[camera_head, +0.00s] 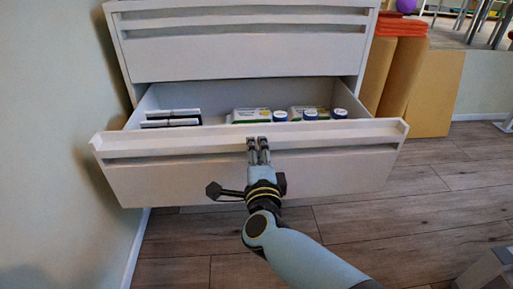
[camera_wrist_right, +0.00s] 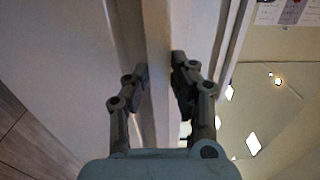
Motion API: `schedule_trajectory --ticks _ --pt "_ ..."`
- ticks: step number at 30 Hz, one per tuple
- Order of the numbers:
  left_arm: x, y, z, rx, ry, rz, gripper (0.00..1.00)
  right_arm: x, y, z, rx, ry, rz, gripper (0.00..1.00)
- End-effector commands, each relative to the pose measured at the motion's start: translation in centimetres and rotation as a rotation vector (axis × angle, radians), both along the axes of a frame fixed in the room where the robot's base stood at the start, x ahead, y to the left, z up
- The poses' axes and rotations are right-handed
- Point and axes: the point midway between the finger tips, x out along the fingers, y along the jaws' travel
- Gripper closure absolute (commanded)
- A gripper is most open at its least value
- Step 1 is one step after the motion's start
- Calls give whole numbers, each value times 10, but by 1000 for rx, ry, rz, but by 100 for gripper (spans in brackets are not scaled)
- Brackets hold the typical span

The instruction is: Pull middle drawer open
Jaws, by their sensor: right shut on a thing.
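The white middle drawer (camera_head: 330,172) is pulled out from the cabinet (camera_head: 240,50), and its inside shows from above. My right gripper (camera_head: 258,143) is at the middle of the drawer front's upper edge. It is shut on the drawer's handle rail (camera_head: 190,147). In the right wrist view my right gripper's fingers (camera_wrist_right: 160,75) stand on both sides of a white strip (camera_wrist_right: 158,45) of the drawer front. Inside the drawer are dark flat packs (camera_head: 172,118), green and white boxes (camera_head: 251,114) and several small blue-and-white tubs (camera_head: 280,116). My left gripper is not in view.
The upper drawer (camera_head: 240,45) is closed. A pale wall (camera_head: 50,120) stands close at the left. Tan padded blocks (camera_head: 405,80) with an orange stack (camera_head: 402,24) stand at the right. The wooden floor (camera_head: 430,200) at right is mostly clear.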

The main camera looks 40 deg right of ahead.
Motion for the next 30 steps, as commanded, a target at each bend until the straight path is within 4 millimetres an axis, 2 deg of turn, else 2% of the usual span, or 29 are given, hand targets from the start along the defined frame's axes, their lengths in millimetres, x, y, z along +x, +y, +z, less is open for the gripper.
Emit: schedule_trajectory --ticks 1,6,7,11,23,26,30 --pt "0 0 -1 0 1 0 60 -3 2 -8 9 15 4 100" --pt "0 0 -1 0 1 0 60 -3 1 -8 9 15 4 100" --pt "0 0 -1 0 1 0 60 -3 1 -8 9 15 4 73" --pt "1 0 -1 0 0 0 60 -2 1 -7 7 13 3 58" --pt "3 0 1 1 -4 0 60 -1 0 2 3 4 1 58" --pt "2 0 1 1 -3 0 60 -1 0 14 4 3 0 58" --pt "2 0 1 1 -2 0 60 -1 0 44 5 -1 -1 58"
